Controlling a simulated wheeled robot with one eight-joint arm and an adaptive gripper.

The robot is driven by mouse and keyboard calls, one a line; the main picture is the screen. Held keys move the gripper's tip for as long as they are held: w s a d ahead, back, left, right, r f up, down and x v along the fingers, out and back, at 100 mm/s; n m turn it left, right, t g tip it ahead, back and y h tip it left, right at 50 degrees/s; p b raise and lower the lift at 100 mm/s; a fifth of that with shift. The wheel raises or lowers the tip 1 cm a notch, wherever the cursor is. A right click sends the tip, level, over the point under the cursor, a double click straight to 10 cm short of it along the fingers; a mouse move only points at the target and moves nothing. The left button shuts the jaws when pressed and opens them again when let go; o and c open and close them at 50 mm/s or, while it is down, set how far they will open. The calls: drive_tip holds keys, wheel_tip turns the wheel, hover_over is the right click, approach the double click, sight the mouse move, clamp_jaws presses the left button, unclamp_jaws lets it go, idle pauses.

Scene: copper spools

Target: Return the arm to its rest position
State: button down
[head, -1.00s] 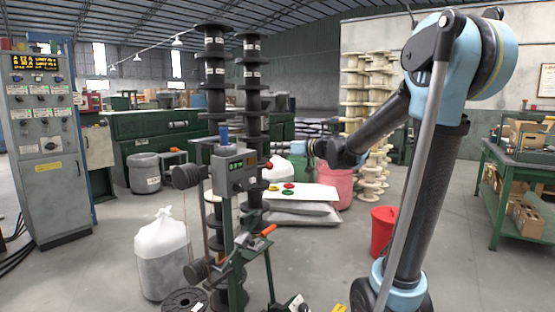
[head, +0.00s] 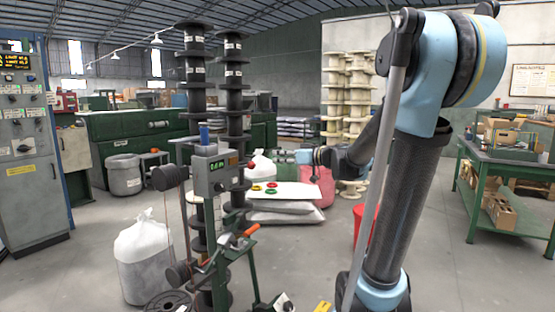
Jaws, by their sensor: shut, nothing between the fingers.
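My gripper (head: 283,157) is small and far off in the head view, at the left end of my light-blue and black arm. It points left, in front of the pale sacks and near the grey control box. The fingers are too small to make out in detail, and nothing shows held in them. My arm rises at the right of the view and bends down at a raised elbow. The copper spools' winding stand (head: 215,168), with a grey box and small display, stands left of my gripper, apart from it.
Tall stacks of black spools (head: 195,70) stand behind the stand. A white sack (head: 146,262) is on the floor at left. A green workbench (head: 500,168) stands at right. Open floor lies between my arm and the bench.

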drive_tip(key=s+d+f+m+g+h, duration=0.2)
drive_tip(key=s+d+f+h, duration=0.1)
drive_tip(key=s+f, duration=0.5)
drive_tip(key=s+d+f+m+g+h, duration=0.2)
drive_tip(key=s+d+f+h, duration=0.2)
drive_tip(key=s+f, duration=0.45)
drive_tip(key=s+d+f+m+g+h, duration=0.2)
drive_tip(key=s+d+f+m+h, duration=0.3)
drive_tip(key=s+d+f, duration=0.5)
drive_tip(key=s+d+h, duration=0.2)
drive_tip(key=s+d, duration=0.1)
drive_tip(key=d, duration=0.1)
drive_tip(key=shift+s+f+m+g, duration=0.15)
drive_tip(key=shift+f+m+g, duration=0.15)
drive_tip(key=shift+f+m, duration=0.1)
